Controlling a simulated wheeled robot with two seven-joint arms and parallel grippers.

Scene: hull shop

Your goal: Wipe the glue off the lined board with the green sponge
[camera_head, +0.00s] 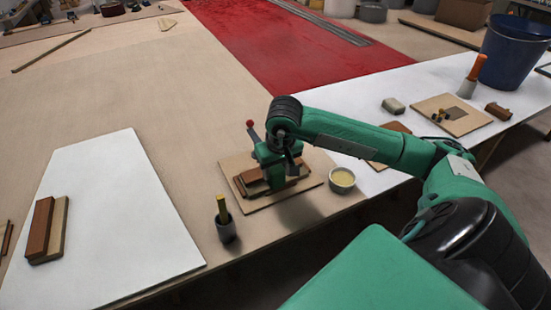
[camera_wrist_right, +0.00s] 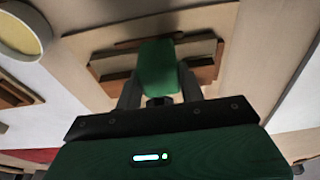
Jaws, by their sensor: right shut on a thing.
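My right gripper (camera_head: 274,172) is low over a tan board (camera_head: 312,182) near the table's front edge. In the right wrist view, the gripper (camera_wrist_right: 158,88) is shut on a green block that looks like the green sponge (camera_wrist_right: 157,62). The sponge is in front of brown wooden pieces on the board, which also shows in the right wrist view (camera_wrist_right: 232,62). I cannot tell if the sponge touches the board. My gripper and the wooden pieces cover much of the board. I make out no lines or glue on it. My left gripper is not in view.
A bowl of pale contents (camera_head: 342,180) stands close right of the board. A dark cup with a yellow-handled tool (camera_head: 225,230) stands front left. Stacked wooden blocks (camera_head: 40,230) lie on a white sheet (camera_head: 125,220). Another tan board (camera_head: 475,125) and a blue bucket (camera_head: 512,55) are at right.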

